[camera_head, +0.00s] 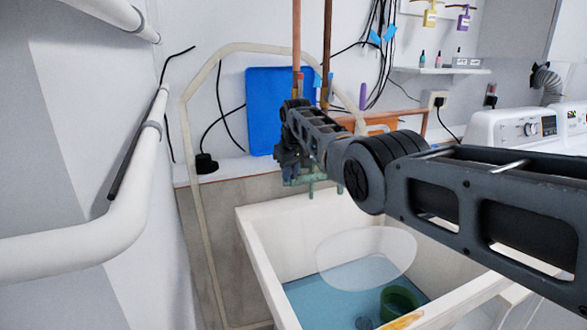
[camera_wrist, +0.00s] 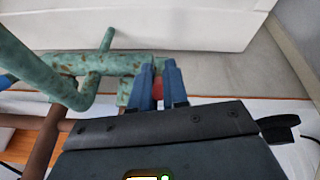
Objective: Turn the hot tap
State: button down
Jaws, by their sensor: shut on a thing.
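The green, weathered tap fitting (camera_wrist: 65,72) fills the left of the wrist view, with its curved spout and a crossing pipe. My gripper (camera_wrist: 158,72) has its two blue fingers at the right end of this fitting. A small red part, the hot tap handle (camera_wrist: 158,88), shows between the fingers, and they are shut on it. The fingers hide most of the handle. In the head view my gripper (camera_head: 291,160) is at the wall above the back of the sink, and part of the green tap fitting (camera_head: 310,181) shows just below it.
A white sink (camera_head: 258,262) stands below my arm, with a clear bowl (camera_head: 366,255) and a green cup (camera_head: 399,302) inside. A blue board (camera_head: 263,105) leans on the wall behind. Copper pipes (camera_head: 297,40) run down near my gripper. White washing machines (camera_head: 515,128) stand at right.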

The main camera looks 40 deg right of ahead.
dwell(0.5)
jog(key=c, duration=1.1)
grip_release()
jog(key=shift+w, duration=0.1)
jog(key=shift+r, duration=0.1)
jog(key=shift+v, duration=3.75)
